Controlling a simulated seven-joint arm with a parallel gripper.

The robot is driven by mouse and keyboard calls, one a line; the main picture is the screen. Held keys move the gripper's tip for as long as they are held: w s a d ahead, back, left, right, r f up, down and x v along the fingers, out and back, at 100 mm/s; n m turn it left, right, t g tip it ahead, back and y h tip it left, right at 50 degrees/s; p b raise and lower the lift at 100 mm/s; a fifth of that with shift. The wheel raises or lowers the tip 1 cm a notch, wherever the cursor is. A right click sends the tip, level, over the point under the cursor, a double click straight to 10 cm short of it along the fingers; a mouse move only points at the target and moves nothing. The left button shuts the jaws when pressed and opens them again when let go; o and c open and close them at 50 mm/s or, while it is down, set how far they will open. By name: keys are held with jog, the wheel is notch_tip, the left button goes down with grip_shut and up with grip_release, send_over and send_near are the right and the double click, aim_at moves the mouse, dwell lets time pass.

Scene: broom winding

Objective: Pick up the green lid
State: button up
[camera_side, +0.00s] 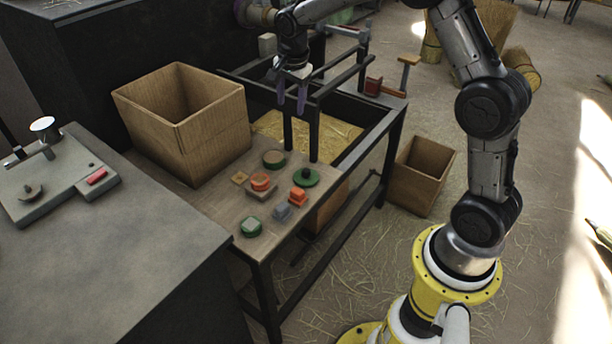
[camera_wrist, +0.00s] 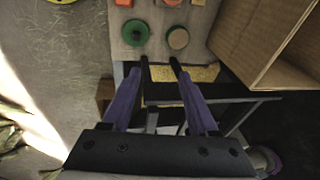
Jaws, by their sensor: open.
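The green lid (camera_side: 306,178) is a round disc with a dark knob, lying flat near the right edge of the wooden table top. In the wrist view the green lid (camera_wrist: 135,33) is at top centre, just beyond my left fingertip. My gripper (camera_side: 291,102) is open and empty, pointing down, above and behind the lid in the side view. In the wrist view my gripper (camera_wrist: 159,66) shows its two purple fingers apart, with nothing between them.
A tan-topped round piece (camera_side: 274,158) lies close to the lid, with orange blocks (camera_side: 298,196) and several small pieces nearby. A large wooden box (camera_side: 185,120) stands to the left. A dark frame with upright posts (camera_side: 314,130) stands over a straw-filled bin (camera_side: 335,143).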

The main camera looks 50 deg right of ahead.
jog(key=g, duration=0.2)
send_over(306, 170)
jog(key=f, duration=1.9)
jog(key=shift+w+a, duration=0.25)
jog(key=f, duration=0.5)
jog(key=shift+s+f, duration=0.1)
jog(key=shift+s, duration=0.25)
jog(key=shift+d+f, duration=0.1)
jog(key=shift+f, duration=0.45)
grip_shut()
